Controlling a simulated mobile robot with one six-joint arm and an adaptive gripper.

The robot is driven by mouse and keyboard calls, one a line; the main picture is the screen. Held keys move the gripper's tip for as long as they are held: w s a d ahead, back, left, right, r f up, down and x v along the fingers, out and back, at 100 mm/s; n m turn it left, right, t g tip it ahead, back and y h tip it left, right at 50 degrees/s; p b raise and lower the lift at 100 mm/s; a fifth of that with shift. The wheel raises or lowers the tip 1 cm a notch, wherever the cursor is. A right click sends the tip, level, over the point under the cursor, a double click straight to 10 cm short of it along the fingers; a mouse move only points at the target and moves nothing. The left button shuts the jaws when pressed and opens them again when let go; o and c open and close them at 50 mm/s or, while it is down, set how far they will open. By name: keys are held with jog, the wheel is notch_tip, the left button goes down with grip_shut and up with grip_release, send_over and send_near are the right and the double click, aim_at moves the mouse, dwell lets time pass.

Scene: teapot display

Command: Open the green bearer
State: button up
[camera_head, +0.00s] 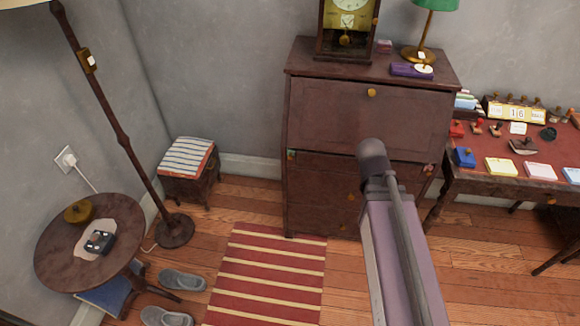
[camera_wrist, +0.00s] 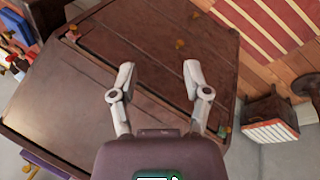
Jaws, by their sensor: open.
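The green bearer (camera_head: 291,154) is a small green-faced end with a brass-coloured knob, at the left edge of the dark wooden bureau (camera_head: 330,180), just below its slanted front. It also shows in the wrist view (camera_wrist: 222,132), right of my gripper. It looks flush with the bureau. A second bearer with a reddish face (camera_head: 428,169) sits at the bureau's right edge. The slanted front (camera_head: 325,112) is closed. My gripper (camera_wrist: 158,72) is open and empty above the bureau, with its fingers apart and away from the green bearer. In the head view my arm hides the fingers.
A clock (camera_head: 347,25), a green lamp (camera_head: 432,22) and a purple item (camera_head: 408,70) stand on the bureau. A desk (camera_head: 480,182) with small items stands right. A stool (camera_head: 188,170), floor lamp (camera_head: 174,232) and round table (camera_head: 60,262) stand left. The striped rug (camera_head: 268,280) lies clear.

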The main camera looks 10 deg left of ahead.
jog(key=w+a+f+n+t+h+b, duration=0.2)
jog(key=w+a+f+n+t+b, duration=0.15)
jog(key=f+n+b, duration=0.3)
jog(key=n+t+y+b, duration=0.6)
jog(key=n+t+b, duration=0.6)
jog(key=n+b, duration=1.25)
send_near(290, 159)
jog(key=s+m, duration=0.1)
jog(key=s, duration=0.2)
jog(key=shift+s+a+r+g, duration=0.15)
jog(key=shift+r+g, duration=0.1)
jog(key=shift+r, duration=0.05)
jog(key=w, duration=1.4)
grip_shut()
